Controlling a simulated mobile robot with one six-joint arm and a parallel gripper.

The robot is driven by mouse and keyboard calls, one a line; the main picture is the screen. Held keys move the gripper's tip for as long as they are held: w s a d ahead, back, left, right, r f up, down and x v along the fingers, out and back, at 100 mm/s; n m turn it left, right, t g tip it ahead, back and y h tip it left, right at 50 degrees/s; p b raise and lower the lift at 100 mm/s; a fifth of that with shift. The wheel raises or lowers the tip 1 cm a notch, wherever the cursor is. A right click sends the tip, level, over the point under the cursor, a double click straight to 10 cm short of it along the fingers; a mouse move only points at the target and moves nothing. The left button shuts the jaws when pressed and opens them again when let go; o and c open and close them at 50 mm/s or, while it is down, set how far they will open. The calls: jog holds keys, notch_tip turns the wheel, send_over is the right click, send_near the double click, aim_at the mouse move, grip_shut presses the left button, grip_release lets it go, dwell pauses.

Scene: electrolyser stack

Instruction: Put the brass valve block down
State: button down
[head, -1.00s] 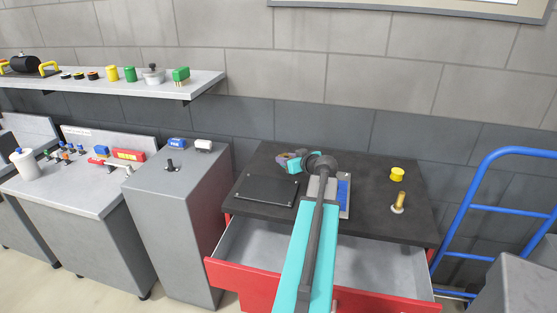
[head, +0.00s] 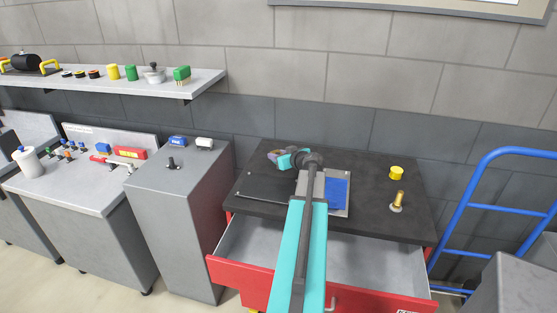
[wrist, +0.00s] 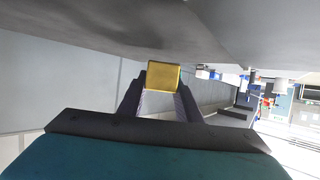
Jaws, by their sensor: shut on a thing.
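The brass valve block (wrist: 164,75) shows as a yellow, square-faced piece at the fingertips in the wrist view. My gripper (wrist: 162,88) is shut on it, with one dark finger on each side. In the head view, my gripper (head: 275,155) is over the back left of the black-topped red drawer cabinet (head: 365,222), mostly beyond my teal wrist. The block cannot be made out clearly there. Whether it touches the top cannot be told.
A yellow cap (head: 396,173) and a brass post (head: 398,201) stand at the right. The front drawer (head: 235,273) is open.

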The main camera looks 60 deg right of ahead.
jog(key=shift+f+p, duration=0.45)
jog(key=shift+f, duration=0.75)
jog(key=shift+s+f+b, duration=0.1)
jog(key=shift+f+b, duration=0.05)
jog(key=shift+b, duration=0.15)
jog(key=c, duration=1.3)
grip_release()
jog(key=shift+p, duration=0.3)
jog(key=shift+b+v, duration=1.8)
jog(key=shift+v, duration=4.25)
